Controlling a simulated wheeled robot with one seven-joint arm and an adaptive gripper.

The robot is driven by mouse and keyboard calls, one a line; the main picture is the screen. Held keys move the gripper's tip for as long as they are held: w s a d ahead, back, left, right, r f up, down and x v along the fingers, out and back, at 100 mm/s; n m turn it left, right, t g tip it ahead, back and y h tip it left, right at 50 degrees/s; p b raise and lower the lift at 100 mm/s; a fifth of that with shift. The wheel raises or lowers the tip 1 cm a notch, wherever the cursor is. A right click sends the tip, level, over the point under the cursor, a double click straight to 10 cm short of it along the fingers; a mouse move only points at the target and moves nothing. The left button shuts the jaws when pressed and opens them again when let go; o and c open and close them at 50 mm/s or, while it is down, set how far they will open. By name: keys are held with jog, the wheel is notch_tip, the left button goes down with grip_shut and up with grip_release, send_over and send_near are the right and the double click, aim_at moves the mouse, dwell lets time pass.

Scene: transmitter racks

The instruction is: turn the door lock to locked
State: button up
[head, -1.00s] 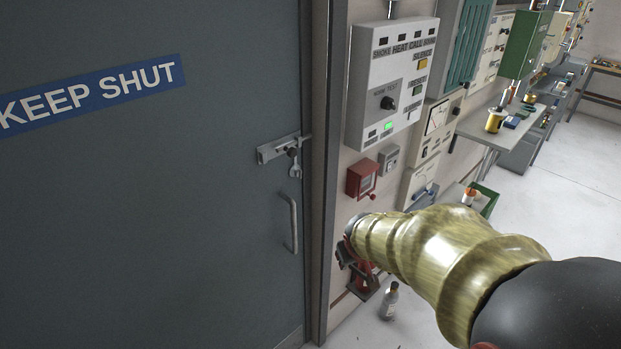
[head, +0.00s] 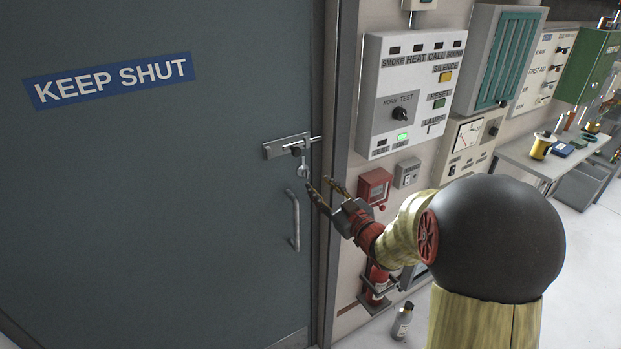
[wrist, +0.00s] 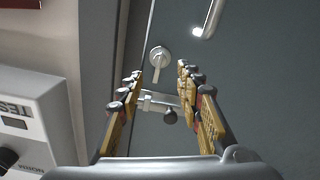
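The door lock is a round silver plate with a small turn lever (head: 303,169). It sits on the grey door (head: 150,220) near its right edge, just below the sliding bolt (head: 285,147). In the wrist view, which shows the door roughly upside down, the lock (wrist: 159,60) appears between my fingertips, its lever pointing down the picture towards the bolt (wrist: 150,104). My gripper (head: 319,186) is open and empty, its fingers spread and pointing at the door; they also show in the wrist view (wrist: 159,76). It looks apart from the lock; the exact gap is unclear.
A door handle (head: 294,220) hangs below the lock. The door frame (head: 337,90) and alarm panel (head: 411,92) are close to the right. A red call box (head: 374,187), an extinguisher (head: 377,281) and a bottle (head: 402,321) are near my arm.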

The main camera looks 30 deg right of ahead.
aim_at(307, 175)
jog(key=w, duration=0.7)
jog(key=shift+a+b, duration=0.15)
jog(key=shift+b, duration=0.15)
jog(key=shift+c, duration=0.8)
jog(key=c, duration=0.7)
grip_shut()
